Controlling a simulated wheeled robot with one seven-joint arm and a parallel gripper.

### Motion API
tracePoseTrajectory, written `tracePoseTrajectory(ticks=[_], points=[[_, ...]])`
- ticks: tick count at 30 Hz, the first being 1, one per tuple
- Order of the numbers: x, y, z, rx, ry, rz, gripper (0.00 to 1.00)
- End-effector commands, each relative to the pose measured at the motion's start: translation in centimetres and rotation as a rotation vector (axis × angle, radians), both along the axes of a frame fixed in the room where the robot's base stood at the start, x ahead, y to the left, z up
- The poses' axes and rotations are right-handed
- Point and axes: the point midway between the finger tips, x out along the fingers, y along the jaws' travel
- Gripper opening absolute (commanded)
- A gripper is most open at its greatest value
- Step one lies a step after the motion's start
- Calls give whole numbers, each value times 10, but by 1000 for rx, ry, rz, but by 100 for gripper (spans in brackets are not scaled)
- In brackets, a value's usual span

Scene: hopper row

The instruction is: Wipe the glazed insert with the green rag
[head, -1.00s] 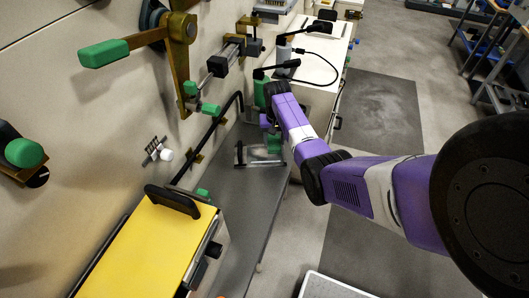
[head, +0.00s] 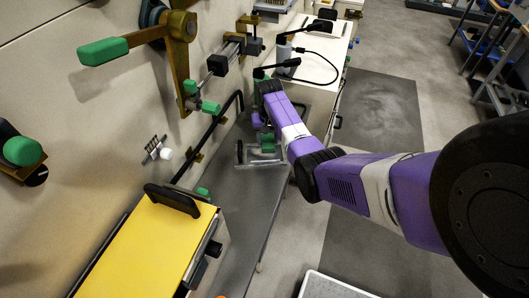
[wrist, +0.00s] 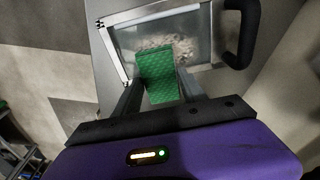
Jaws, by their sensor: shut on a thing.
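The glazed insert (wrist: 196,27) is a pane in a pale metal frame, with a whitish smudge (wrist: 178,44) in its middle. My gripper (wrist: 157,88) is shut on the green rag (wrist: 157,72), a flat textured piece sticking out past the fingertips. The rag lies over part of the pane and covers part of the smudge in the wrist view. I cannot tell whether it touches the glass.
A black handle (wrist: 240,30) stands at the right of the insert in the wrist view. In the head view a yellow-topped box (head: 148,243) is in front on the bench (head: 238,205). A green-handled lever (head: 104,51) juts from the wall at left.

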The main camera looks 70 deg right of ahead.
Motion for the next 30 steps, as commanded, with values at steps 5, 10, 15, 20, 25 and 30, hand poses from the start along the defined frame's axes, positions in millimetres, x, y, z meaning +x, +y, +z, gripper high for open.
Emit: tracePoseTrajectory(ticks=[5,10,15,20,25,30], points=[[16,7,-2,0,-1,1,4],[19,10,-2,1,0,1,4],[19,10,-2,2,0,1,4],[24,14,-2,3,1,2,4],[38,21,-1,3,-1,3,4],[47,26,1,1,0,0,4]])
